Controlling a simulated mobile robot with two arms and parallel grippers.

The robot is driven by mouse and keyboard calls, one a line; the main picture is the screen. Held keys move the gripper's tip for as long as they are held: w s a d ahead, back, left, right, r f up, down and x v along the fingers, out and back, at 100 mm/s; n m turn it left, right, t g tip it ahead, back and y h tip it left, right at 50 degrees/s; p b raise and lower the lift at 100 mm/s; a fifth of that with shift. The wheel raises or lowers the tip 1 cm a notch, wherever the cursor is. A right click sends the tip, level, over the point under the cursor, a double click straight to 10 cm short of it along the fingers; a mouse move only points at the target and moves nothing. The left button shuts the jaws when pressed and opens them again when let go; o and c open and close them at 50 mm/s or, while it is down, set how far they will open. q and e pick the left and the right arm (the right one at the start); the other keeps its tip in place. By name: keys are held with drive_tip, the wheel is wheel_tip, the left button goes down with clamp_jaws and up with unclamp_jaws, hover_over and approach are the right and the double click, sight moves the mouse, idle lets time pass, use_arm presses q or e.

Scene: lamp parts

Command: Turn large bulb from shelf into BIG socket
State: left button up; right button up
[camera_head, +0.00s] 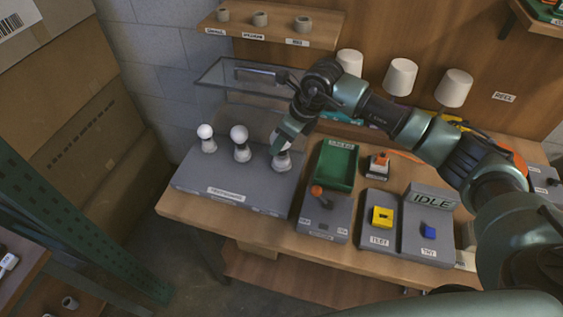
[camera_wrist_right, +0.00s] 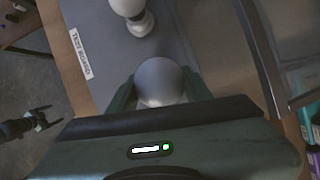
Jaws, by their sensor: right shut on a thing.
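My right gripper (camera_head: 284,146) is shut on the rightmost bulb (camera_head: 282,161), at the right end of the grey board. The wrist view shows this round bulb (camera_wrist_right: 162,78) between the green fingers. Its base is largely hidden, so I cannot tell how deep it sits. Two more white bulbs stand upright on the board, one at the left (camera_head: 206,136) and one in the middle (camera_head: 240,140). A dark forked shape at the wrist view's left edge may be my left gripper (camera_wrist_right: 42,120).
The grey board (camera_head: 215,180) lies at the table's left end. A clear cover (camera_head: 235,78) stands open behind it. A green tray (camera_head: 337,165), a lever box (camera_head: 322,218) and an IDLE panel (camera_head: 431,201) are to the right. Several white lampshades (camera_head: 400,77) stand behind my right arm.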

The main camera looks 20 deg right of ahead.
drive_tip(key=shift+f+b, duration=0.5)
drive_tip(key=shift+b, duration=0.15)
idle(1.2)
idle(0.3)
drive_tip(key=shift+o, duration=1.4)
drive_tip(key=shift+c, duration=1.4)
drive_tip(key=shift+s, duration=0.1)
drive_tip(key=shift+s+f+b, duration=0.15)
drive_tip(key=shift+f+b, duration=0.1)
drive_tip(key=shift+b, duration=0.05)
drive_tip(key=m+h, duration=0.1)
drive_tip(key=m, duration=0.1)
drive_tip(key=shift+a+f+m, duration=0.1)
drive_tip(key=shift+m, duration=0.3)
drive_tip(key=m+t+h, duration=0.1)
drive_tip(key=m, duration=0.3)
